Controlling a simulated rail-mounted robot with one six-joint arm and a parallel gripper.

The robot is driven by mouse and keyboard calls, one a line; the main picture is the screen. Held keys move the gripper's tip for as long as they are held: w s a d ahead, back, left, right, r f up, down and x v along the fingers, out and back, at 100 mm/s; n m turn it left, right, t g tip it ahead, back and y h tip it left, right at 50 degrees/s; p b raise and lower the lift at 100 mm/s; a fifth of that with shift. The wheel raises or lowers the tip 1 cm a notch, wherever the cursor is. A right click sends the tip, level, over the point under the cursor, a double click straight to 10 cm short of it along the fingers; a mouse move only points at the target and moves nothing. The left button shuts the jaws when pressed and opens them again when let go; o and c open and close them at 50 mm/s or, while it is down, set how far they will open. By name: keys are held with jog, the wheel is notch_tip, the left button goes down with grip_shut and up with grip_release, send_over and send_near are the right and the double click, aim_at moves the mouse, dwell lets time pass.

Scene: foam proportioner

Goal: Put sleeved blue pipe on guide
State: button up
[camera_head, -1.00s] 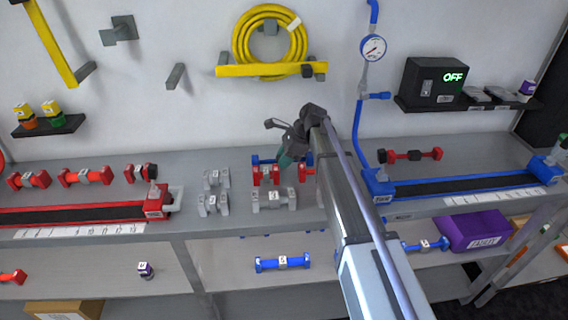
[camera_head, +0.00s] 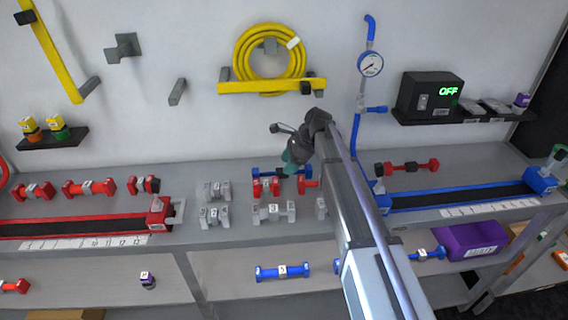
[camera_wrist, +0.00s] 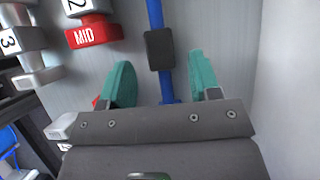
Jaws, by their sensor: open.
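The sleeved blue pipe shows in the wrist view as a blue rod with a black sleeve (camera_wrist: 160,50), lying on the grey bench top. In the head view a blue end of it (camera_head: 264,172) shows at the back of the bench, and my arm hides part of it. My gripper (camera_wrist: 163,80) is open and empty. Its two green fingers stand on either side of the pipe's line in the wrist view; I cannot tell the height gap. A blue-framed black track (camera_head: 460,196), perhaps the guide, runs along the bench at right.
A red pipe piece marked MID (camera_wrist: 94,33) lies close beside the left finger. Several grey holders (camera_head: 273,213) stand in front. A red-black pipe (camera_head: 407,168) lies right of my arm. A blue standpipe with a gauge (camera_head: 370,64) rises behind the bench.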

jog(key=p+v, duration=0.2)
jog(key=v, duration=0.2)
jog(key=shift+a+r, duration=0.15)
jog(key=shift+o, duration=0.4)
jog(key=shift+d, duration=0.2)
